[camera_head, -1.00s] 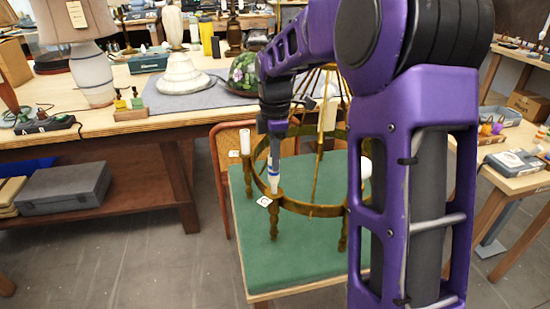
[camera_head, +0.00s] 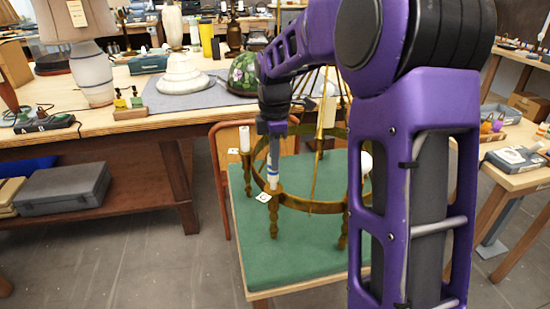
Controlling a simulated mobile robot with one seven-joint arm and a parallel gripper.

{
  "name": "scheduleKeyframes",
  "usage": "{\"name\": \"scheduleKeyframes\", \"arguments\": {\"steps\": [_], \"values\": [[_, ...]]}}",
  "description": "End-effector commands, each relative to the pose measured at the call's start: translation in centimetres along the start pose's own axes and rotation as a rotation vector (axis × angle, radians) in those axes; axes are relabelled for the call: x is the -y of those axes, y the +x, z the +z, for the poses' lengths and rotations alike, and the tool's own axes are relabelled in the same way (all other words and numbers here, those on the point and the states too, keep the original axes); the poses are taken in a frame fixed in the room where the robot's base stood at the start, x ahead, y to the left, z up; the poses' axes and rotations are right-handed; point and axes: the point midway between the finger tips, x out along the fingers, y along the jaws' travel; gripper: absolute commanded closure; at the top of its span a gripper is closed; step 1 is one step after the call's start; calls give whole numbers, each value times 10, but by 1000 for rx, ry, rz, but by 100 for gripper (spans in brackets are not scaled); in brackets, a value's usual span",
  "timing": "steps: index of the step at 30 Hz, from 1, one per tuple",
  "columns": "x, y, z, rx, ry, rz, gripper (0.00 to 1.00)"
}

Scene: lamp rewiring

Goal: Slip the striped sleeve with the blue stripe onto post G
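The white striped sleeve (camera_head: 273,166) hangs upright from my gripper (camera_head: 272,136), which points down and appears shut on its upper part. Blue shows on the sleeve. Its lower end is at the front-left post (camera_head: 273,188) of the brass ring-shaped lamp frame (camera_head: 310,207); I cannot tell how far it is over the post. A small white tag (camera_head: 263,197) hangs by that post, its letter too small to read surely. The fingers are small and partly hidden by the wrist.
The frame stands on a green-topped table (camera_head: 245,262). Another white sleeve (camera_head: 245,139) stands at its left rear, and a white one (camera_head: 366,162) is partly hidden by my arm at right. A workbench with lamp parts (camera_head: 183,76) lies behind.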

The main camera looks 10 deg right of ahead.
Motion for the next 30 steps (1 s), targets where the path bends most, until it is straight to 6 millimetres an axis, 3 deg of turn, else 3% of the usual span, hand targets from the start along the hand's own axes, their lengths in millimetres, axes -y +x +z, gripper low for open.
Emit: {"name": "scheduleKeyframes", "arguments": {"steps": [1,30], "values": [[9,23,1,-3,3,-40,100],[10,29,2,-3,5,-40,100]]}}
